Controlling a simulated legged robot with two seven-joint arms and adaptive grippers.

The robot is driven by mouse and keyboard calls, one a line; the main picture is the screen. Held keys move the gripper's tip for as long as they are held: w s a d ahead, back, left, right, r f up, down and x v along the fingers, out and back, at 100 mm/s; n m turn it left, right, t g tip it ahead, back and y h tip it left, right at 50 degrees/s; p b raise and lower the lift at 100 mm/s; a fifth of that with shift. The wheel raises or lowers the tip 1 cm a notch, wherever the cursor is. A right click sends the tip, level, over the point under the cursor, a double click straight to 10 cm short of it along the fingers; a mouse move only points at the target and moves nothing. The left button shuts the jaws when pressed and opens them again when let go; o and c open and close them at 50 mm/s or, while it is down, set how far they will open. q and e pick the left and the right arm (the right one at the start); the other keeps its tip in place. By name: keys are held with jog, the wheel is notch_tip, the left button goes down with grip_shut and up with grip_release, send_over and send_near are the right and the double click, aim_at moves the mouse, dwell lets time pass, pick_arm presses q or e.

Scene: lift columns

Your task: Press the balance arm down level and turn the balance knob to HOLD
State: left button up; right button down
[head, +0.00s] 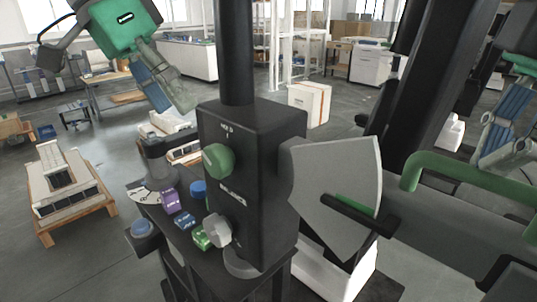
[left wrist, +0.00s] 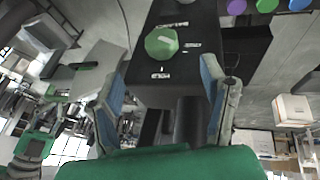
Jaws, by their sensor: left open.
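A black box (head: 250,190) on a column carries a green knob (head: 217,160) above a grey knob (head: 217,230). The green knob also shows in the left wrist view (left wrist: 161,42), beyond and between my left fingers. My left gripper (head: 170,103) is open and empty, above and left of the box, touching neither knob. A grey fan-shaped plate (head: 340,170) with a green mark and a black pointer (head: 358,215) sits on the box's right. A green bar handle (head: 465,178) is at the right, on what looks like the balance arm. My right gripper (head: 497,145) is above it, partly cut off; its opening is unclear.
Purple, blue and green small blocks (head: 183,219) and a blue button (head: 142,229) lie on the ledge left of the box. A dark post (head: 435,80) rises behind the plate. A loaded pallet (head: 70,195) stands on the left floor.

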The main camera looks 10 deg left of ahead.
aim_at(208, 148)
pick_arm(q)
jog(key=x, duration=1.1)
jog(key=shift+w+d, duration=0.15)
jog(key=shift+w, duration=0.1)
jog(key=c, duration=1.2)
